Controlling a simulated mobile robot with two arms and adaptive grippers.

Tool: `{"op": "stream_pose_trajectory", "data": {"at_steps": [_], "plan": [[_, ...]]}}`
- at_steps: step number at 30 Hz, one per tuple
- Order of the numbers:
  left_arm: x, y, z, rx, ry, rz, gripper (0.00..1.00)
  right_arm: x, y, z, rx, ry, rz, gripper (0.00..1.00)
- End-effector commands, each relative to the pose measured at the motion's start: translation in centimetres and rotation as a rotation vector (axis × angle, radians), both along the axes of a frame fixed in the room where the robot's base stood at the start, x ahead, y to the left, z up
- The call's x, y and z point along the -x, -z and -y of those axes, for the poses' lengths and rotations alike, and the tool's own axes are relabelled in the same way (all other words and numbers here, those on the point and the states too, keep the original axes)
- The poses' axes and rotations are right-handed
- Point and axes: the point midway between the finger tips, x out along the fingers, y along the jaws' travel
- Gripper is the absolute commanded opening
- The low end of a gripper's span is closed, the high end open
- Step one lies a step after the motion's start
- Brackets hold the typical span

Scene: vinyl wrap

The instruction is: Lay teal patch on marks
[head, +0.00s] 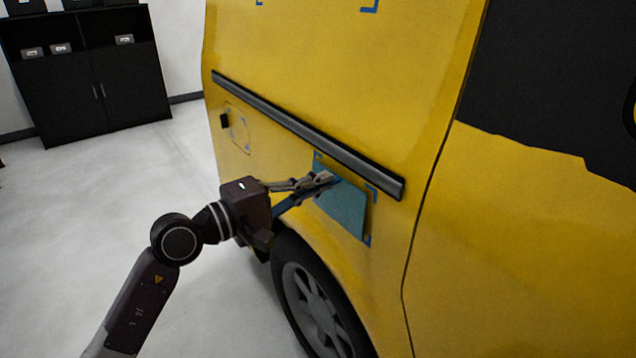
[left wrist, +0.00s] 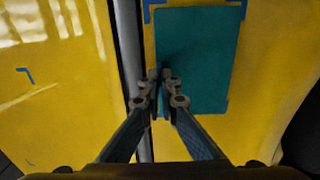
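The teal patch (head: 345,210) is a flat rectangle at the yellow van's side, below the dark rail. Blue corner marks (head: 372,191) show around it, with a darker band along its right edge. In the left wrist view the patch (left wrist: 205,60) lies largely within the blue marks (left wrist: 149,11). My left gripper (head: 328,179) is at the patch's upper left edge. Its fingertips (left wrist: 159,74) are close together at that edge and look shut on it. The exact contact is hidden, and I cannot tell whether the patch lies fully flat. My right gripper is out of view.
The dark rail (head: 300,130) runs along the van just above the patch. The wheel (head: 312,305) is below, and a small hatch outline (head: 238,130) is to the left. More blue marks (head: 370,6) show higher up. A black cabinet (head: 90,85) stands far back; the floor between is clear.

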Motion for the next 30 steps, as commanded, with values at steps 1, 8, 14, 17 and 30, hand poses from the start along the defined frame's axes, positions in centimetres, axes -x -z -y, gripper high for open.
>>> {"op": "stream_pose_trajectory", "data": {"at_steps": [1, 8, 14, 17, 30], "plan": [[-0.05, -0.02, 0.09, 0.001, 0.000, 0.001, 0.00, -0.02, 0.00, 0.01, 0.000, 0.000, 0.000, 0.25], [-0.26, -0.01, 0.37, 0.001, 0.000, 0.001, 0.00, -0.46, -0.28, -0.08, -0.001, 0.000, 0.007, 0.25], [-0.46, 0.01, 0.59, 0.001, 0.000, -0.001, 0.00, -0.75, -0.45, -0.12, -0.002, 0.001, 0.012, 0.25], [-0.56, 0.02, 0.71, 0.001, 0.000, -0.001, 0.00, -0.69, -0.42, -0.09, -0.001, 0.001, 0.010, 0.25], [-0.57, 0.00, 0.74, 0.001, 0.000, 0.000, 0.00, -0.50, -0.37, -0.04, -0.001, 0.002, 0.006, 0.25]]}}
